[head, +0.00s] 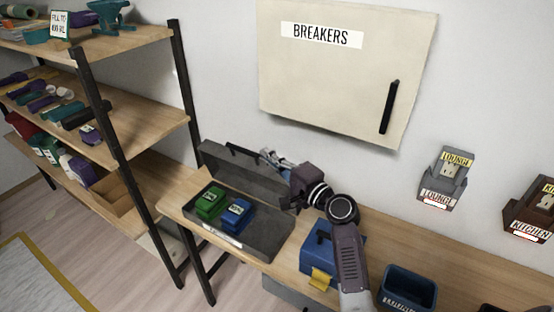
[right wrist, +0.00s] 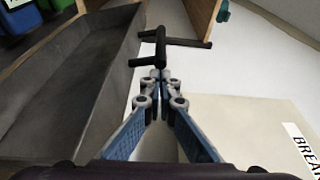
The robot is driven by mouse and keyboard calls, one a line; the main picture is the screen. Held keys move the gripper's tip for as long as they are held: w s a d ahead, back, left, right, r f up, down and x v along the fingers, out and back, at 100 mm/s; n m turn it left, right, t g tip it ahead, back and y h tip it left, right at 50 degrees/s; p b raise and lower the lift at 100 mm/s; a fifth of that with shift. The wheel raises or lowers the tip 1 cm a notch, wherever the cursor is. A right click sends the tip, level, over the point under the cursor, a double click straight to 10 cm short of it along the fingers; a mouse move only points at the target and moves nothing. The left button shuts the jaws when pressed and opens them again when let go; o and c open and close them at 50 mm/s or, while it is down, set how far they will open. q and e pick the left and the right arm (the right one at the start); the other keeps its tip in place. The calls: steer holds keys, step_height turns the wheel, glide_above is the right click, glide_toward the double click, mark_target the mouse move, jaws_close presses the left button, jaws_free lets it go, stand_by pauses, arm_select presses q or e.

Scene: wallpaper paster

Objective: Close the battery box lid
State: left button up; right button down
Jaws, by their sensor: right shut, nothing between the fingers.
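The dark grey battery box (head: 262,243) stands on the wooden table with its lid (head: 228,168) open, tilted up at the back near the wall. A green battery (head: 210,201) and a blue battery (head: 236,213) lie in its left part. A black handle (right wrist: 165,46) is on the lid's edge. My right gripper (head: 268,157) is shut and empty, at the lid's upper edge beside the handle. In the right wrist view its fingertips (right wrist: 159,77) are right by the handle; I cannot tell whether they touch. My left gripper is out of view.
A blue box with a yellow latch (head: 318,278) stands right of the battery box, partly behind my right arm. A dark blue bin (head: 407,289) is further right. The breakers panel (head: 345,75) hangs above. A loaded shelf (head: 150,125) stands left.

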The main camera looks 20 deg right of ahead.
steer(key=s+a+f+n+t+y+b, duration=0.1)
steer(key=s+a+f+n+b, duration=0.3)
steer(key=s+a+f+b, duration=0.5)
steer(key=shift+s+a+f+n+b, duration=0.35)
steer(key=shift+s+a+b, duration=0.2)
steer(key=shift+a, duration=1.35)
steer(key=shift+r, duration=0.1)
